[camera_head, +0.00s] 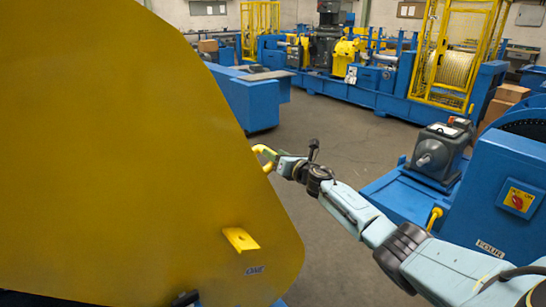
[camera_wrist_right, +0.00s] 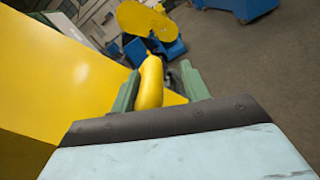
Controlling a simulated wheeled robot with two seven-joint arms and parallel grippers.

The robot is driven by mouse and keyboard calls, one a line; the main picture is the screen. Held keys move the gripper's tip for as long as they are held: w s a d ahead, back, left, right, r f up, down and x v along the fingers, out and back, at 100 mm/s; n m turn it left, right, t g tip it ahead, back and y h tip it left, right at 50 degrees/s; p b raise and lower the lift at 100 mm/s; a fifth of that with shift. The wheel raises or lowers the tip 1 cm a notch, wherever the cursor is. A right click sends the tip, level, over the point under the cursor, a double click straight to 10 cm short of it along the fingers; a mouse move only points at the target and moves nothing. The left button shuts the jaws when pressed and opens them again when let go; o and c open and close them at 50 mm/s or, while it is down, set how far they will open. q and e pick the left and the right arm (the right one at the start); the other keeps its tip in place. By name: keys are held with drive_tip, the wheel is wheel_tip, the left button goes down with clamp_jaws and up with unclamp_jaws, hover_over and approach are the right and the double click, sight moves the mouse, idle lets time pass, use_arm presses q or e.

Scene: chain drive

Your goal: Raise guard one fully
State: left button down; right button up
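Guard one (camera_head: 130,150) is a big yellow panel filling the left of the head view, with a "ONE" label (camera_head: 255,270) low on its face. A yellow loop handle (camera_head: 264,152) sticks out at its right edge. My right gripper (camera_head: 277,163) is at this handle. In the right wrist view the handle (camera_wrist_right: 150,85) stands between the two green fingers of the right gripper (camera_wrist_right: 160,68), close to the left finger, with a gap to the right finger. The fingers look open around it. My left gripper is not in view. What lies behind the guard is hidden.
A blue machine labelled "FOUR" (camera_head: 489,248) with a grey motor (camera_head: 440,152) stands at the right, near my right arm. Another blue machine with yellow cages (camera_head: 460,55) is at the back. Grey floor (camera_head: 330,130) is clear between them. A yellow bracket (camera_head: 240,239) juts from the guard's face.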

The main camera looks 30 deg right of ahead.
drive_tip(key=shift+o, duration=0.5)
drive_tip(key=shift+d, duration=0.35)
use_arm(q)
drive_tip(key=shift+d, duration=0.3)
use_arm(e)
drive_tip(key=shift+a, duration=0.15)
drive_tip(key=shift+s, duration=0.15)
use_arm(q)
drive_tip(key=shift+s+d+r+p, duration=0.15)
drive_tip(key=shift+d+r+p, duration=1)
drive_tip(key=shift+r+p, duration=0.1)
use_arm(e)
drive_tip(key=s, duration=1.3)
drive_tip(key=shift+d, duration=0.35)
